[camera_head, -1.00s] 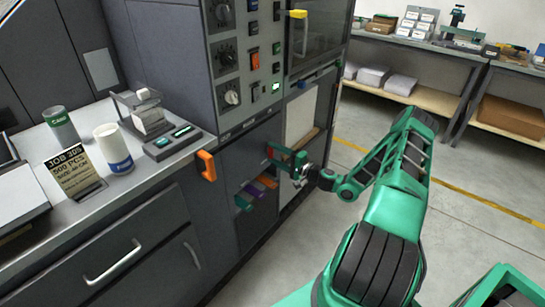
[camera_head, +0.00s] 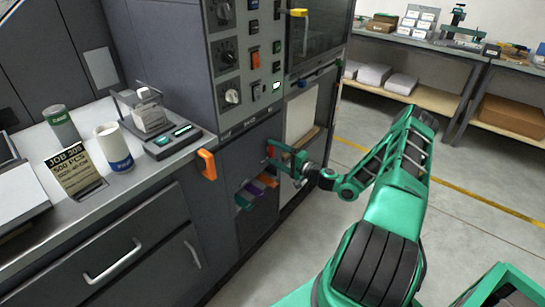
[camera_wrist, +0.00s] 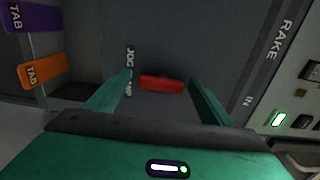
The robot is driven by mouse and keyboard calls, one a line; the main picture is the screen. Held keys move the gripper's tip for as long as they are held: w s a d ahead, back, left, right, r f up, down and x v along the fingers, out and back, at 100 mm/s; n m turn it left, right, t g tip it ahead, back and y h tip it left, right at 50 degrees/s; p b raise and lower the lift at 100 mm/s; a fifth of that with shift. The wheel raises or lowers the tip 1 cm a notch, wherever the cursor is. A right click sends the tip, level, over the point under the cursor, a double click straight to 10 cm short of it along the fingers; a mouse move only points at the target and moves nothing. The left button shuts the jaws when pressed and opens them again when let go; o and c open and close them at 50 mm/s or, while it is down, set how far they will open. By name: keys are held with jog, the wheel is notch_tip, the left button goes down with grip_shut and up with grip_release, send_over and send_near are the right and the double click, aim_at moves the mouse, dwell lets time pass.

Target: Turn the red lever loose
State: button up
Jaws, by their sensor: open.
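The red lever (camera_wrist: 161,84) is a short red bar on the dark grey machine panel, seen in the wrist view between my two fingers. In the head view only a small red patch of the lever (camera_head: 270,152) shows at the fingertips. My gripper (camera_wrist: 160,78) is open, with a green finger on each side of the lever and visible gaps between. In the head view my gripper (camera_head: 283,157) reaches the lower panel from the right. I cannot tell how deep the fingertips stand relative to the lever.
Purple (camera_wrist: 28,16) and orange (camera_wrist: 42,71) tabs stick out left of the lever in the wrist view. An orange handle (camera_head: 207,164) projects at the counter's corner. A control column (camera_head: 245,60) with knobs rises above.

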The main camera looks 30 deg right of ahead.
jog(key=v, duration=1)
jog(key=shift+s, duration=0.3)
jog(key=s+a+r+n+g+y, duration=0.1)
jog(key=s+a+r+n+g, duration=0.15)
jog(key=a+n+g, duration=0.3)
jog(key=s+a+r+n+g+y, duration=0.1)
jog(key=s+a+r+n+g, duration=0.1)
jog(key=s+a+n+g, duration=0.3)
jog(key=s+r+m+g+h, duration=0.1)
jog(key=s+r+g+h, duration=0.2)
jog(key=s+r, duration=0.8)
jog(key=s+a+r+m+g+h, duration=0.1)
jog(key=s+r+h, duration=0.4)
jog(key=s+r, duration=0.7)
jog(key=s+m+g, duration=0.1)
jog(key=s+g, duration=0.1)
jog(key=s, duration=0.3)
jog(key=shift+s+g, duration=0.2)
jog(key=shift+g, duration=0.15)
